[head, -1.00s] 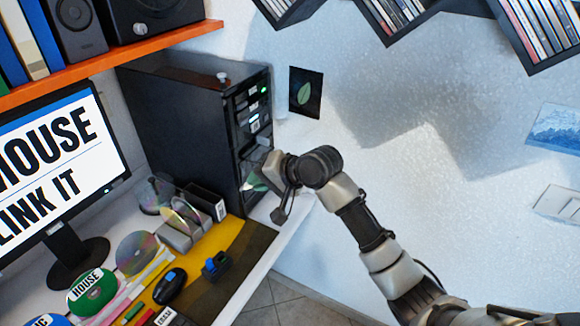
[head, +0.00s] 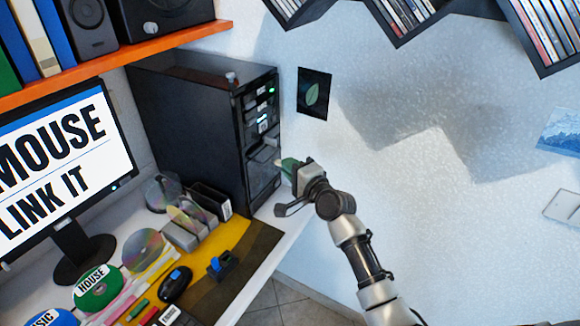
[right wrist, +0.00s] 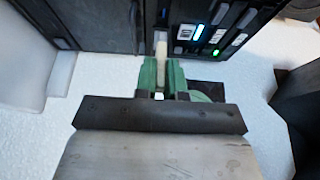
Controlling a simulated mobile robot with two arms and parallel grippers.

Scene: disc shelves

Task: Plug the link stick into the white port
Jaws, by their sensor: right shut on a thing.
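My right gripper (head: 289,165) is just right of the black computer tower's (head: 190,125) front, apart from it. In the right wrist view its green fingers (right wrist: 162,75) are shut on a thin whitish stick (right wrist: 161,50), which I take for the link stick. The stick points toward the tower front (right wrist: 128,25). The front has several small panels and lit slots, one glowing blue-white (right wrist: 198,32) beside a small white label (right wrist: 184,32). I cannot tell which slot is the white port. My left gripper is not in view.
The monitor (head: 55,150) reads "MOUSE LINK IT". A mouse (head: 175,285), a small black and blue item (head: 222,264), discs and a green "HOUSE" disc (head: 97,288) lie on the desk. An orange shelf (head: 150,48) hangs above.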

